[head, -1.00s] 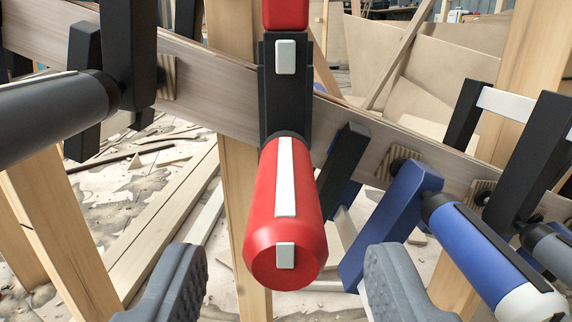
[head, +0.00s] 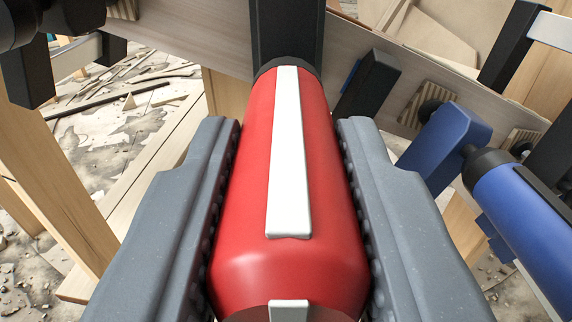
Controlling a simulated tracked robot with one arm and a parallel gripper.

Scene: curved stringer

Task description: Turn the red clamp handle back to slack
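The red clamp handle (head: 330,220) is a thick red cylinder in the middle of the head view, pointing towards me. A white stripe (head: 289,150) runs along its top, with a white mark on its near end at the bottom edge. Its far end meets the black clamp bar (head: 286,40), whose top is out of frame. My gripper (head: 289,123) has one grey finger along each side of the handle. Both ribbed pads lie against the red sides, and the gripper looks shut on it.
A wooden stringer (head: 210,45) runs across behind the handle. Another black clamp is at upper left. A wooden leg (head: 50,190) stands left; scraps litter the floor.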

